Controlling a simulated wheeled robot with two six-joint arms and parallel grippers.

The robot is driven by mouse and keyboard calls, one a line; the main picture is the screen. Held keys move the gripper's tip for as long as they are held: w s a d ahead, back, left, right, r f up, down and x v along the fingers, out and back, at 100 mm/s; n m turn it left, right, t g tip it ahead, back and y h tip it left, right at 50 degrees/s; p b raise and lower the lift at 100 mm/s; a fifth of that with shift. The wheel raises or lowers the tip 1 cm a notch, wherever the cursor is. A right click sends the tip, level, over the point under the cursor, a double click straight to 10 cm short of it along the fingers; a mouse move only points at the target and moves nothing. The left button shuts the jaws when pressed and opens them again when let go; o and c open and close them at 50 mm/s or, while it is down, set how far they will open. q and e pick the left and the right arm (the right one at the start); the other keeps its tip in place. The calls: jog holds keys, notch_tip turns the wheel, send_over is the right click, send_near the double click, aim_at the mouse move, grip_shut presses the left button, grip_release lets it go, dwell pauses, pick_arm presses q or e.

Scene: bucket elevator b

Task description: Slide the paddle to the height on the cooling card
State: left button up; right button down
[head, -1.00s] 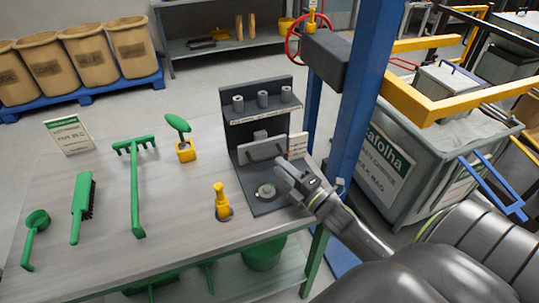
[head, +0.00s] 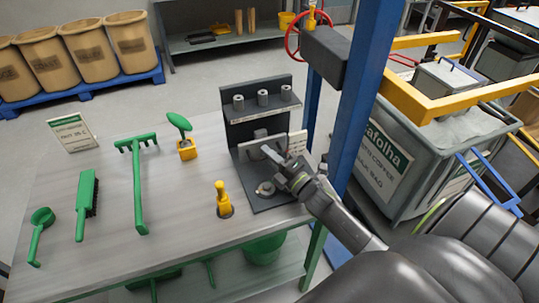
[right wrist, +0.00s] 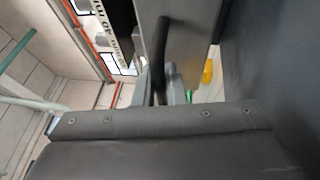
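A dark stand (head: 256,101) with a pale lettered strip stands at the right end of the table. On its front is a grey plate-like part (head: 248,152), likely the paddle, partly hidden by my gripper. My right gripper (head: 271,154) is at the right side of that plate. In the right wrist view, a dark curved handle (right wrist: 160,45) runs down between the two grey fingers (right wrist: 160,88); whether they grip it is unclear. A card with a green header (head: 73,133) stands at the table's back left; its small print is hard to read. My left gripper is out of view.
Green tools, including a rake (head: 138,185), a brush (head: 84,205) and a scoop (head: 40,222), lie on the table's left. A yellow peg (head: 222,198) stands before the stand. A blue post (head: 360,105) rises close to my right arm. The table's middle front is clear.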

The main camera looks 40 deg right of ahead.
jog(key=shift+r+p, duration=0.75)
jog(key=shift+r, duration=0.4)
jog(key=c, duration=1.5)
grip_release()
jog(key=shift+f, duration=0.1)
jog(key=b+v, duration=0.2)
jog(key=v, duration=0.1)
jog(key=b+v, duration=0.1)
jog(key=v, duration=0.1)
jog(key=shift+s+f, duration=0.15)
jog(key=shift+f, duration=0.15)
jog(key=v, duration=1.2)
jog(key=shift+r, duration=0.35)
